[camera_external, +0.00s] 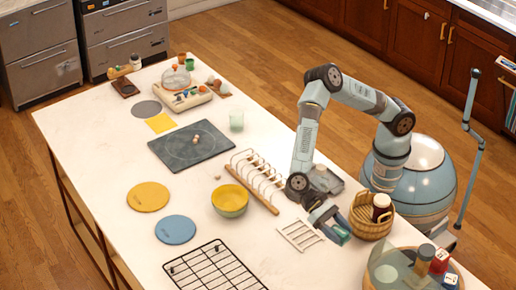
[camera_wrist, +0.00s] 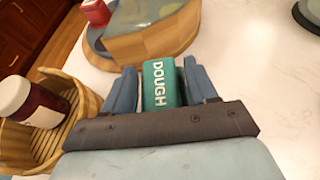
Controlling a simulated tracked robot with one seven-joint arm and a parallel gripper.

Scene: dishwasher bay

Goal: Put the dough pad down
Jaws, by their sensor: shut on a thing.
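The dough pad (camera_wrist: 160,86) is a teal block with "DOUGH" in white letters. In the wrist view it sits between the two blue fingers of my gripper (camera_wrist: 163,88), which is shut on it. In the external view my gripper (camera_external: 332,228) hangs over the right part of the white counter, with the teal dough pad (camera_external: 341,235) at its tip. I cannot tell whether the pad touches the counter.
A wicker basket (camera_external: 368,226) with a dark jar (camera_external: 381,206) stands right of my gripper. A round wooden tray (camera_external: 405,284) with jars is at the lower right. A white rack (camera_external: 300,236) lies just left. A black wire rack (camera_external: 214,271) is further left. Bare counter lies between.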

